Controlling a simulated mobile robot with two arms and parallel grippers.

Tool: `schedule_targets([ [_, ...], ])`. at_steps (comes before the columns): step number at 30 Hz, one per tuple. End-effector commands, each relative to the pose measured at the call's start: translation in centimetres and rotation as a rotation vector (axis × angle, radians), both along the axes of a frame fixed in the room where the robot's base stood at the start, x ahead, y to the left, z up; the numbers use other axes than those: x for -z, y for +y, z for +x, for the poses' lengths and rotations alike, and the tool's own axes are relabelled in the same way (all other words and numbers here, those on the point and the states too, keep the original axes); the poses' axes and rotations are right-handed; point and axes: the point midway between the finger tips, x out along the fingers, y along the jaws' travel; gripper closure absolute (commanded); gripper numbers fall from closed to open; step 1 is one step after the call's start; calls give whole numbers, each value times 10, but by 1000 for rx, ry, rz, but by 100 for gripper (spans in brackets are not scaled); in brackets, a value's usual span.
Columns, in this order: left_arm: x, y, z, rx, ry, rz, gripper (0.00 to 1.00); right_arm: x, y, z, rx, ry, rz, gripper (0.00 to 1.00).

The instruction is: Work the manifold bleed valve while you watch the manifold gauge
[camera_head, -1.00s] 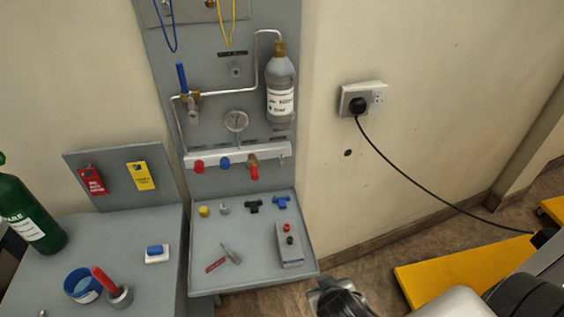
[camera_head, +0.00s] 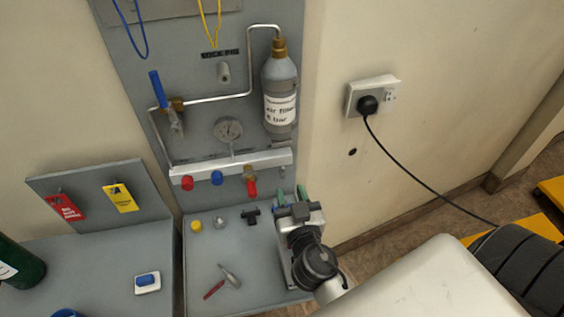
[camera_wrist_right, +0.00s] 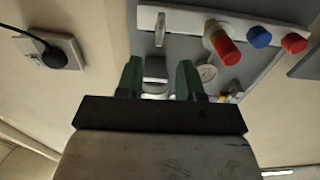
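The white manifold bar (camera_head: 215,167) runs across the panel. At its right end hangs a small silver lever (camera_head: 283,172), which looks like the bleed valve. It shows as a pale lever in the wrist view (camera_wrist_right: 160,29). The round manifold gauge (camera_head: 228,130) stands above the bar; its reading is too small to tell. My right gripper (camera_head: 290,195) is below the lever, apart from it. In the wrist view its green fingers (camera_wrist_right: 160,80) are open with nothing held between them. My left gripper is not in view.
A brass valve with a red handle (camera_head: 251,184) sits left of the lever, near the blue knob (camera_head: 217,178) and red knob (camera_head: 187,183). The air filter bottle (camera_head: 280,95) stands above. A wall socket (camera_head: 371,96) with a black cable is at the right.

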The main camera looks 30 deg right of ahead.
Motion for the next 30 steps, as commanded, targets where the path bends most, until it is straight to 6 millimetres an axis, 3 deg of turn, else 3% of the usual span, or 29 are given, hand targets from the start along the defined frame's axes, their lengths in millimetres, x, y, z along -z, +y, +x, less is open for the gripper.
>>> schedule_targets([
  [5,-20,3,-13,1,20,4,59,-5,-9,36,0,-2,-1,63],
  [12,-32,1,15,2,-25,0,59,-2,-18,68,1,1,-1,63],
  [16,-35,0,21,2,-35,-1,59,-1,-20,74,2,1,0,63],
  [24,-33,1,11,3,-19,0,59,0,-20,75,2,1,0,63],
  [30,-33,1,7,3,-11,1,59,0,-20,75,2,2,1,92],
])
